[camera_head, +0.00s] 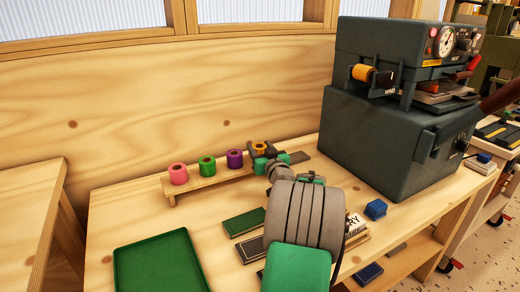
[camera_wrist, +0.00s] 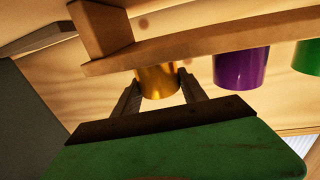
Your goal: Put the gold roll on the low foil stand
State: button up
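The gold roll (camera_head: 260,146) is upright at the right end of the row on the low wooden foil stand (camera_head: 212,182). In the wrist view the gold roll (camera_wrist: 158,82) is between the two fingers of my gripper (camera_wrist: 160,80), at the stand's edge (camera_wrist: 180,47). The fingertips lie along both sides of the roll with no clear gap; I cannot tell whether they press on it. The roll's base is hidden, so its contact with the stand is unclear. My gripper (camera_head: 268,157) and arm cover the stand's right part in the head view.
A purple roll (camera_head: 235,158), green roll (camera_head: 207,166) and pink roll (camera_head: 178,174) stand left of the gold one. A dark press machine (camera_head: 385,130) rises at right. A green tray (camera_head: 160,265), dark green block (camera_head: 244,222) and blue block (camera_head: 376,208) lie on the bench.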

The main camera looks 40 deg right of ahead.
jog(key=o, duration=0.4)
jog(key=shift+r, duration=0.2)
jog(key=v, duration=1.2)
jog(key=shift+a, duration=0.1)
